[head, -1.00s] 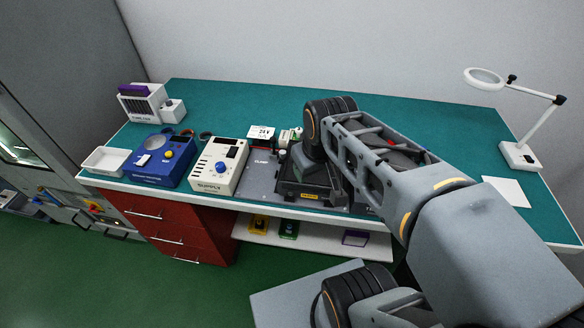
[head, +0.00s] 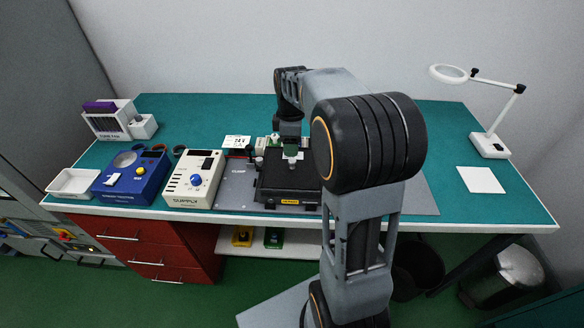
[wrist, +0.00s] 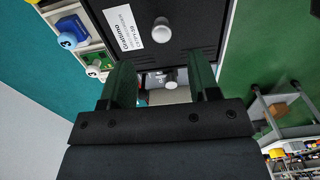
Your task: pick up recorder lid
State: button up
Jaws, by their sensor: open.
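The recorder lid appears to be the flat black top (head: 280,180) of the black box on the bench in the head view. In the wrist view I take it to be the black panel (wrist: 190,38) with a white printed label and a pale round knob (wrist: 161,30). My gripper (wrist: 163,88) is open, its two dark fingers spread. A second pale knob (wrist: 169,80) shows between the fingers; I cannot tell what it is fixed to. In the head view my gripper (head: 291,150) is over the back part of the box, and my arm hides its right side.
A cream supply unit (head: 193,181) stands left of the box, then a blue unit (head: 130,178) and a white tray (head: 73,181). A magnifier lamp (head: 489,145) and white sheet (head: 481,180) are at the right. The bench's right part is mostly clear.

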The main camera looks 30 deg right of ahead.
aim_at(292, 161)
jog(key=shift+s+f+p, duration=0.15)
jog(key=shift+f+p, duration=0.15)
jog(key=shift+f, duration=3.25)
grip_shut()
